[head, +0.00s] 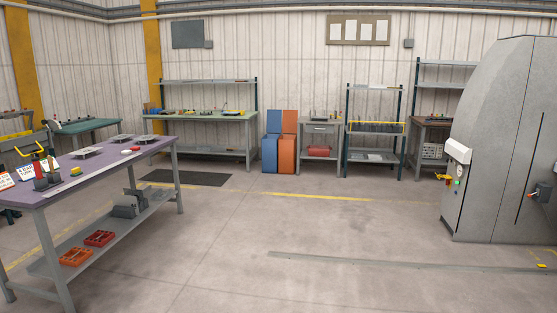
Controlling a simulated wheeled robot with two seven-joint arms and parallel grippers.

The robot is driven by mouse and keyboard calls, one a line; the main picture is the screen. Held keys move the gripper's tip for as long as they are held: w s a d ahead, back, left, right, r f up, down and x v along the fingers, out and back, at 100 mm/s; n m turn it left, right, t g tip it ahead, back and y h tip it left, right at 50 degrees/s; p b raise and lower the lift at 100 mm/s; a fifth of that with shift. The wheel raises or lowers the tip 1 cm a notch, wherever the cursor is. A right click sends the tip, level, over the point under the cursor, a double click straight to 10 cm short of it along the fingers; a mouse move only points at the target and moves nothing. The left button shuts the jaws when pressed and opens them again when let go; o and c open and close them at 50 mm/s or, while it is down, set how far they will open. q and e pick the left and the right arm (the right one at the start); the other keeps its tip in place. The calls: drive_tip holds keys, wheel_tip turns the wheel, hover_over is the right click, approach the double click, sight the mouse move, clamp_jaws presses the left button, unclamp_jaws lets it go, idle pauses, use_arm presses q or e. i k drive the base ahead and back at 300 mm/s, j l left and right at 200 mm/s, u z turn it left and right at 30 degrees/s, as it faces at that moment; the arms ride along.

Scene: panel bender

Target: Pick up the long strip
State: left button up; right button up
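A long, thin grey strip (400,263) lies on the concrete floor at the lower right, running toward the foot of the big grey machine. A shorter pale strip (68,186) lies along the front edge of the purple-topped workbench (120,165) at the left. I cannot tell from this view which of the two is the long strip. Neither of my grippers shows in the head view.
Small plates, a red-and-white item and a tool holder stand on the purple bench; red trays (100,238) sit on its lower shelf. The grey machine (510,140) stands at the right. Benches and shelves line the back wall. The middle floor is clear.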

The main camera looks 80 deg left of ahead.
sight(64, 188)
drive_tip(key=u, duration=3.65)
drive_tip(key=i+j+z, duration=0.1)
drive_tip(key=z, duration=0.25)
drive_tip(key=j+z, duration=0.3)
drive_tip(key=i+j+z, duration=0.1)
drive_tip(key=z, duration=0.25)
drive_tip(key=j+z, duration=0.3)
drive_tip(key=j, duration=0.3)
drive_tip(key=j+z, duration=0.25)
drive_tip(key=j, duration=0.35)
drive_tip(key=j+z, duration=0.3)
drive_tip(key=j, duration=0.3)
drive_tip(key=k+j+z, duration=0.25)
drive_tip(key=j, duration=0.3)
drive_tip(key=i, duration=0.1)
